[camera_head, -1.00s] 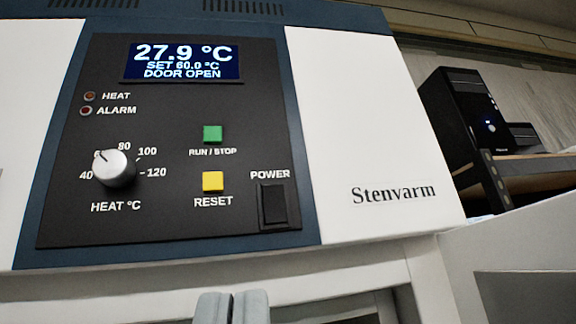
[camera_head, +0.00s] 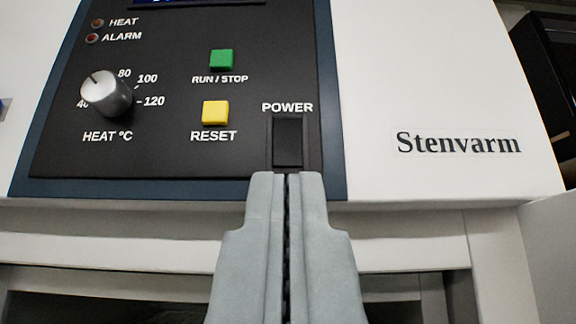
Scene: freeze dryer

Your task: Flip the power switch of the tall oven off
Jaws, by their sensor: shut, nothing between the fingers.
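The tall oven's black control panel (camera_head: 160,155) fills the upper left of the view. Its power switch (camera_head: 288,142) is a black rocker under the word POWER, near the panel's lower right corner. My gripper (camera_head: 286,176) is shut and empty, with its two grey fingers side by side. In the picture the fingertips lie just below the switch and overlap the panel's lower edge. I cannot tell whether they touch anything. The rocker's position is hard to read, and no lamp shows on it.
A yellow RESET button (camera_head: 215,112) and a green RUN/STOP button (camera_head: 222,60) are left of the switch. A silver heat knob (camera_head: 106,93) sticks out farther left. Blank white casing with the Stenvarm label (camera_head: 458,143) is to the right. The oven's frame and dark opening are below.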

